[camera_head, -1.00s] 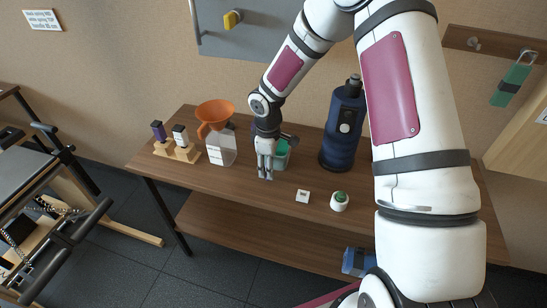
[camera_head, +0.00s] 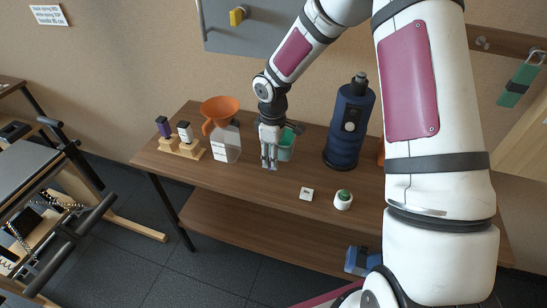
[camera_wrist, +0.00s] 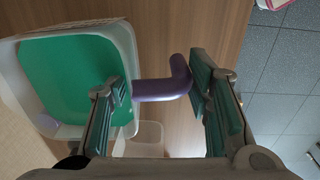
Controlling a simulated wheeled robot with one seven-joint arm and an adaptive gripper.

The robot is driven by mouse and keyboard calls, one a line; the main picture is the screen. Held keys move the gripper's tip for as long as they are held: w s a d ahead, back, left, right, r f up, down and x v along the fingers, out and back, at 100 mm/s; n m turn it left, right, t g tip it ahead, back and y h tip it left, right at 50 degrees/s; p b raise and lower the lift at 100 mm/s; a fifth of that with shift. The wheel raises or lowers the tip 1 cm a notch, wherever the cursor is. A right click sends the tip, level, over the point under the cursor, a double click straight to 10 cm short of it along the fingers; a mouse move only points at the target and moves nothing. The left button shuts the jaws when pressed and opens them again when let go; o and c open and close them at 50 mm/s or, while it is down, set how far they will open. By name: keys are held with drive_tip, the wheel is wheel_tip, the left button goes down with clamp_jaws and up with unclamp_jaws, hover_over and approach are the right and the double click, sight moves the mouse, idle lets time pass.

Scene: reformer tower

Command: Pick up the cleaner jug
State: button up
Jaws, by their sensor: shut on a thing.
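The cleaner jug (camera_head: 287,146) is a pale container with green in it, at the middle of the wooden bench in the head view, partly hidden by my gripper (camera_head: 269,163). In the wrist view the jug (camera_wrist: 128,48) fills the upper left, with its pale rim around a green area. Its purple handle (camera_wrist: 165,89) lies between the two fingers of my gripper (camera_wrist: 160,108). One finger overlaps the jug's side and the other is beyond the handle's bend. My gripper is shut on the jug. I cannot tell whether its base is clear of the bench.
On the bench (camera_head: 250,190), a clear container (camera_head: 226,146) and orange funnel (camera_head: 220,108) stand left of the jug. A wooden rack (camera_head: 181,149) is farther left. A large blue bottle (camera_head: 349,128) stands right.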

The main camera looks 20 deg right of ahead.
drive_tip(key=s+r, duration=0.1)
drive_tip(key=s, duration=1.4)
drive_tip(key=shift+s+r, duration=0.4)
drive_tip(key=shift+s, duration=0.1)
idle(0.4)
idle(0.4)
drive_tip(key=o, duration=0.8)
clamp_jaws()
idle(0.9)
drive_tip(key=w+r+m+p, duration=0.1)
drive_tip(key=w+r+m, duration=0.2)
drive_tip(key=w+m, duration=0.6)
drive_tip(key=shift+d+m, duration=0.2)
drive_tip(key=shift+m, duration=0.8)
